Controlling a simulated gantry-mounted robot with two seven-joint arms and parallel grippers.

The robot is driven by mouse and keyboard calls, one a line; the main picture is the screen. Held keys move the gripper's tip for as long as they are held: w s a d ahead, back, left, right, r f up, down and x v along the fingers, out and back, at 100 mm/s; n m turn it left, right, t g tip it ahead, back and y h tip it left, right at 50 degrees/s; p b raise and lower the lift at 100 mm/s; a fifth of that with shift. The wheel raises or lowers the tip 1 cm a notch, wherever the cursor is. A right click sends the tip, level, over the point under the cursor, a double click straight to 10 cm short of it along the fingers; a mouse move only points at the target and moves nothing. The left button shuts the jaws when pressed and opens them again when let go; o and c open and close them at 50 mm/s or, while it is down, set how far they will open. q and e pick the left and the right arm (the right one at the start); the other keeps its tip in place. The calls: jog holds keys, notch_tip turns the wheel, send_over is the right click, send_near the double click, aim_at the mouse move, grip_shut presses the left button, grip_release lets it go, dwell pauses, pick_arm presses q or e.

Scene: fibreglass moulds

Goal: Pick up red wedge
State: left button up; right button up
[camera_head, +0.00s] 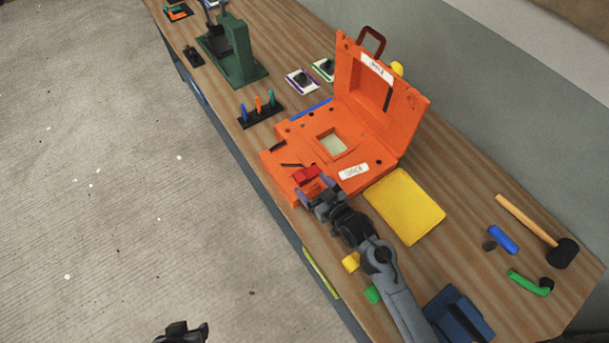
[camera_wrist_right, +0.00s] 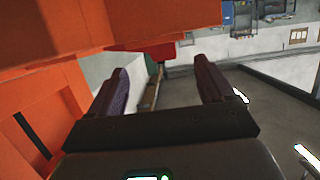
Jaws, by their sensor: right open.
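The red wedge (camera_head: 307,174) sits on the near left part of the open orange mould (camera_head: 288,160), close to its front edge. My right gripper (camera_head: 315,188) is open, with its purple-grey fingertips just in front of the wedge. In the right wrist view the two fingers (camera_wrist_right: 165,80) stand apart with nothing between them. A dark red part of the wedge (camera_wrist_right: 150,52) shows beyond the fingertips, partly hidden under an orange edge. My left gripper (camera_head: 182,332) shows only as a dark shape at the bottom edge, far from the mould; its jaws are unclear.
The mould's raised lid (camera_head: 412,112) stands behind. A yellow pad (camera_head: 405,207) lies right of the mould. Yellow (camera_head: 350,262) and green (camera_head: 372,294) blocks lie by my right arm. A mallet (camera_head: 530,222) is farther right. A green press (camera_head: 232,50) stands back left.

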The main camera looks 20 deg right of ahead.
aim_at(306, 178)
jog(key=shift+x, duration=2.35)
jog(key=shift+r, duration=0.15)
jog(key=shift+d, duration=0.1)
jog(key=c, duration=1.3)
